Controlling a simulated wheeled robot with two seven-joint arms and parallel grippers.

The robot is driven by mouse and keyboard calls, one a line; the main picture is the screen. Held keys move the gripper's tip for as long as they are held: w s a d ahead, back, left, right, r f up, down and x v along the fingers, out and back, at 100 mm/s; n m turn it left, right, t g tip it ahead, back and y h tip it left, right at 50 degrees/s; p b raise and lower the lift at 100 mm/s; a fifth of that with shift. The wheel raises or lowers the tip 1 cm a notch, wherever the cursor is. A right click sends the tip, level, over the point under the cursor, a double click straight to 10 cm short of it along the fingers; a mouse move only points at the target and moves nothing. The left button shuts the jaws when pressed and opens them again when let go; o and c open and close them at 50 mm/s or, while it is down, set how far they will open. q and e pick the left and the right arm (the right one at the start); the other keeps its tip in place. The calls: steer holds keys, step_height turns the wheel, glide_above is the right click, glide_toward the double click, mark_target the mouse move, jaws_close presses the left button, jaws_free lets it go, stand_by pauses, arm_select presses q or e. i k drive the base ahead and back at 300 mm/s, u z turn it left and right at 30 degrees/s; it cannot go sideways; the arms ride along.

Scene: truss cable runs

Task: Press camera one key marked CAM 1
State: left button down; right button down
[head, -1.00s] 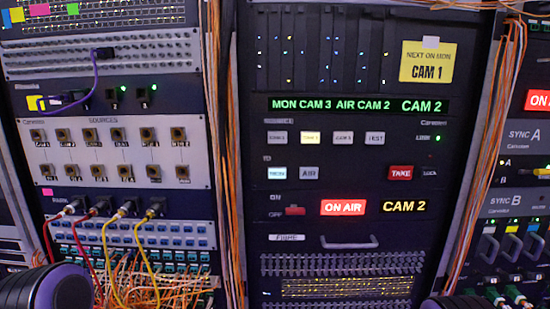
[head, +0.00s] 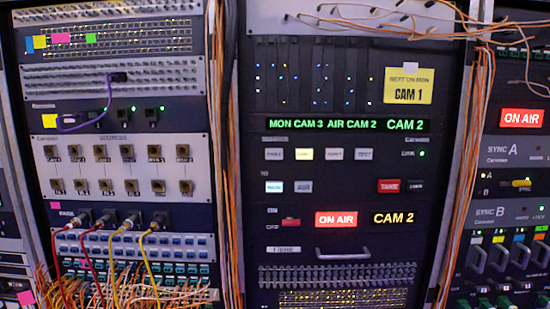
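The camera key row sits in the middle rack. Its leftmost key (head: 274,154) is pale and unlit; its lettering is blurred, and by position it looks like CAM 1. The second key (head: 304,154) glows pale yellow. The third key (head: 334,154) and the fourth key (head: 364,154) are unlit. Below, the MON key (head: 273,187) is lit bluish white and the AIR key (head: 304,187) is grey. A green display (head: 347,125) reads MON CAM 3 AIR CAM 2, CAM 2. A yellow note (head: 408,86) reads NEXT ON MON CAM 1. Neither gripper is in view.
A red TAKE key (head: 388,186), a LOCK key (head: 415,186), a red switch (head: 291,222) and a lit ON AIR sign (head: 336,219) share the panel. A metal handle (head: 343,253) juts out below. Orange cable bundles (head: 222,150) run down both sides.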

mark_target(270, 154)
steer(key=k, duration=1.25)
steer(key=z, duration=0.55)
steer(key=i, duration=1.65)
steer(key=u, duration=0.6)
